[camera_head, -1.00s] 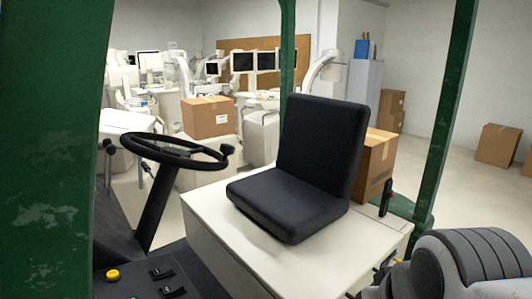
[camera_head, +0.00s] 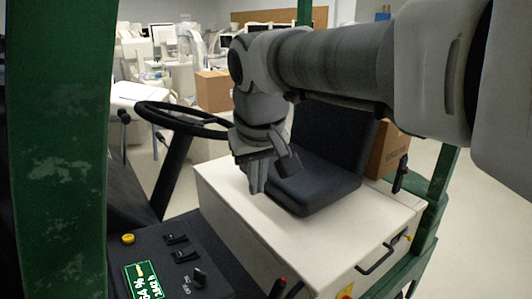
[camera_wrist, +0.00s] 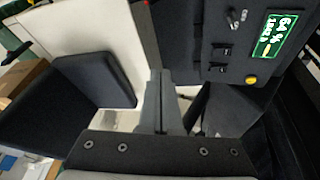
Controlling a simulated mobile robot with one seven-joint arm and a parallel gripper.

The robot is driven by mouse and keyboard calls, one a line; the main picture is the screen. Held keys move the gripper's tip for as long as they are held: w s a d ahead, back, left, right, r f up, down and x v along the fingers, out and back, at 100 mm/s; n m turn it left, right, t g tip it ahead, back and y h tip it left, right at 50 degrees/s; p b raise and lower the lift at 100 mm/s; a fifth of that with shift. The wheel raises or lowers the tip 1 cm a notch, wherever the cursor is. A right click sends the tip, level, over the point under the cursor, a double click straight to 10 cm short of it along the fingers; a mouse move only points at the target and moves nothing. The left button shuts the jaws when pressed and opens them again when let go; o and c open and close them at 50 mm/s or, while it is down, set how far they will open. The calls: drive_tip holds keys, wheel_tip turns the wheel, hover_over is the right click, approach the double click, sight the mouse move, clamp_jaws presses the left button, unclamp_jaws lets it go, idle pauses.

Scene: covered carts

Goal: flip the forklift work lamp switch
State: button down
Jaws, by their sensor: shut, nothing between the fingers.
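The dark dashboard panel (camera_head: 160,258) holds two black rocker switches, an upper one (camera_head: 176,239) and a lower one (camera_head: 185,256). They also show in the wrist view, one (camera_wrist: 222,50) beside the other (camera_wrist: 218,68). I cannot read labels that tell which is the work lamp switch, nor how each is set. My gripper (camera_head: 256,188) is shut and empty, pointing down above the pale seat base, right of the panel and apart from it. In the wrist view its fingers (camera_wrist: 160,76) are together, with the switches to their right.
The panel also has a yellow button (camera_head: 127,239), a dark knob (camera_head: 199,276) and a lit green display (camera_head: 143,282). The steering wheel (camera_head: 180,122) stands behind the panel. The black seat (camera_head: 315,190) is behind my gripper. A green post (camera_head: 58,150) stands at left.

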sight(179, 232)
drive_tip(key=w+a+f+n, duration=0.1)
drive_tip(key=a, duration=0.8)
drive_tip(key=w+a+f+n+g, duration=0.1)
drive_tip(key=a+n, duration=0.1)
drive_tip(key=a, duration=0.7)
drive_tip(key=shift+w+a+f+y, duration=0.2)
drive_tip(key=shift+w+y, duration=0.1)
drive_tip(key=shift+y, duration=0.1)
drive_tip(key=shift+d, duration=0.1)
drive_tip(key=x, duration=0.9)
drive_tip(key=s+d+x, duration=0.1)
drive_tip(key=x, duration=0.3)
drive_tip(key=shift+w+f, duration=0.15)
drive_tip(key=shift+f, duration=0.4)
drive_tip(key=shift+f, duration=0.15)
